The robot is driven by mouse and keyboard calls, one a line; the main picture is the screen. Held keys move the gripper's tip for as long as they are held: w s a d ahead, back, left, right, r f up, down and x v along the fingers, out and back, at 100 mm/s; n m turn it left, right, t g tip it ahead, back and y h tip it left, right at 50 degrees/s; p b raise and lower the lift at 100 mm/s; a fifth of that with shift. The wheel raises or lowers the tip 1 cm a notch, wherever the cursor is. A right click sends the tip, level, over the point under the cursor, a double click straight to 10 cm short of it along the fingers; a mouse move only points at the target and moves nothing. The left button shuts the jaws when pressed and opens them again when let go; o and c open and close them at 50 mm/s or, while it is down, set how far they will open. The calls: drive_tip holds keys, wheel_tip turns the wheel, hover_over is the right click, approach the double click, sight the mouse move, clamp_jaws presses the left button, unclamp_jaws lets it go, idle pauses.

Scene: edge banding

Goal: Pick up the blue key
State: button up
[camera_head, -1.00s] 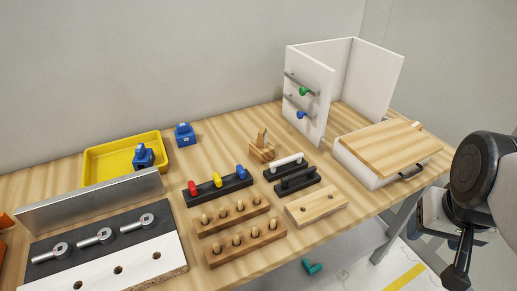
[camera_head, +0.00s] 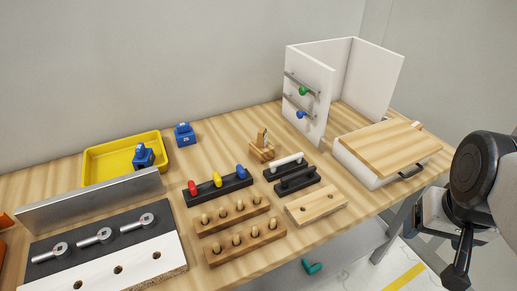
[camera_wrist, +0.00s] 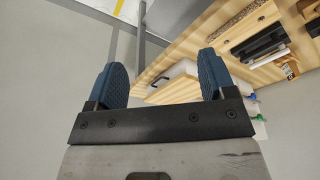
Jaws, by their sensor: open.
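Two small blue pieces could be the blue key, and I cannot tell which. One blue piece (camera_head: 302,114) is on the lower metal bar of the white upright panel. The other blue piece (camera_head: 241,171) stands at the right end of a black block, beside a yellow and a red one. My gripper (camera_wrist: 162,80) is open and empty in the wrist view, its two blue finger pads wide apart. It is off the table's right side, well away from both pieces.
A green piece (camera_head: 304,91) sits on the panel's upper bar. A white box with a wooden lid (camera_head: 385,145) stands at the table's right end, nearest my arm. Wooden peg blocks (camera_head: 245,245), a yellow tray (camera_head: 100,165) and blue blocks (camera_head: 184,136) occupy the table further left.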

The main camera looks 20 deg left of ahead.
sight(241, 174)
drive_tip(key=w+a+f+n+h, duration=0.2)
drive_tip(key=w+a+f+n, duration=0.2)
drive_tip(key=a, duration=0.4)
drive_tip(key=w+a+f+n+h, duration=0.3)
drive_tip(key=w+a+n, duration=0.3)
drive_tip(key=a, duration=0.2)
drive_tip(key=w+a+f+n+h, duration=0.3)
drive_tip(key=w+a+f+n, duration=0.2)
drive_tip(key=a, duration=0.4)
drive_tip(key=shift+w+f+n, duration=0.2)
drive_tip(key=shift+f+n, duration=0.1)
drive_tip(key=shift+n, duration=0.2)
drive_tip(key=a+n, duration=0.1)
drive_tip(key=a, duration=0.1)
drive_tip(key=a+f+n+t+h, duration=0.1)
drive_tip(key=a, duration=0.1)
drive_tip(key=w+a+n+t, duration=0.1)
drive_tip(key=a, duration=0.1)
drive_tip(key=shift+a+f, duration=0.15)
drive_tip(key=shift+a, duration=0.2)
drive_tip(key=w+a+r+n+t, duration=0.1)
drive_tip(key=a+r+n+t, duration=0.1)
drive_tip(key=a+n, duration=0.2)
drive_tip(key=a+r+n+t, duration=0.2)
drive_tip(key=a+n+t, duration=0.1)
drive_tip(key=a, duration=0.7)
drive_tip(key=shift+w+a+r+n, duration=0.25)
drive_tip(key=shift+w+n, duration=0.1)
drive_tip(key=shift+n, duration=0.25)
drive_tip(key=shift+f, duration=0.15)
